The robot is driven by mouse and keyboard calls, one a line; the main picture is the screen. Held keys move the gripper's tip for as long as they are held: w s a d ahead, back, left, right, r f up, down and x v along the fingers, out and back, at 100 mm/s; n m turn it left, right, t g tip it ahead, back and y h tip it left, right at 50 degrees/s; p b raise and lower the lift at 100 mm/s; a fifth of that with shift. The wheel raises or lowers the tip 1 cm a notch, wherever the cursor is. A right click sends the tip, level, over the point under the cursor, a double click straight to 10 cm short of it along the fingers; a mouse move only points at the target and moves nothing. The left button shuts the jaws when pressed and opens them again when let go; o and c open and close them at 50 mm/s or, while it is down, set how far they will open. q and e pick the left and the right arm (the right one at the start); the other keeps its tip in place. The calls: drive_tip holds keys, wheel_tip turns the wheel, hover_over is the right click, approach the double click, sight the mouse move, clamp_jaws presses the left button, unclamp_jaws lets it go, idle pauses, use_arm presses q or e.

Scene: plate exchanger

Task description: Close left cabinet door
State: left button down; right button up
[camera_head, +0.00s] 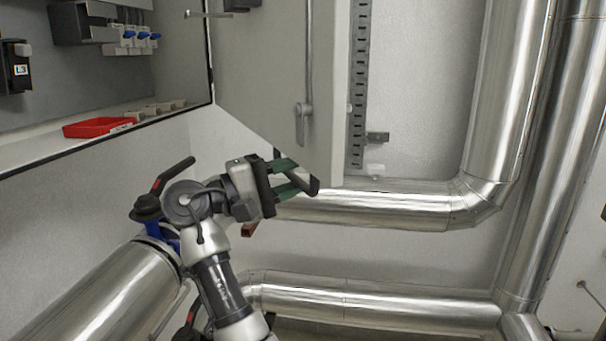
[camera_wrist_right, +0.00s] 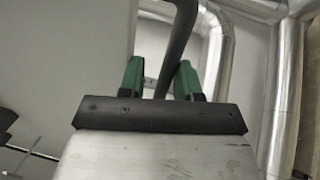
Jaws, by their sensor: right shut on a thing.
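The grey cabinet door (camera_head: 260,60) stands open in the head view, with a vertical rod and lever (camera_head: 302,120) on the face I see. The open cabinet (camera_head: 180,55) is to its left. My right gripper (camera_head: 301,179), with green fingers, is at the door's lower edge. In the right wrist view my right gripper (camera_wrist_right: 160,80) is shut on a dark curved bar (camera_wrist_right: 183,35), which looks like a handle. The door partly hides how the bar is attached. My left gripper is not in view.
A red tray (camera_head: 97,127) lies on the cabinet floor (camera_head: 50,150). Shiny pipes run below the door (camera_head: 370,203), lower down (camera_head: 400,308) and at the right (camera_head: 550,150). A slotted rail (camera_head: 359,90) is on the wall behind the door.

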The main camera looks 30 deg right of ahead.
drive_tip(key=a, duration=0.1)
drive_tip(key=w+a, duration=0.1)
drive_tip(key=a, duration=0.1)
drive_tip(key=shift+w+a+f, duration=0.1)
drive_tip(key=shift+f, duration=0.15)
idle(0.4)
drive_tip(key=c, duration=0.4)
clamp_jaws()
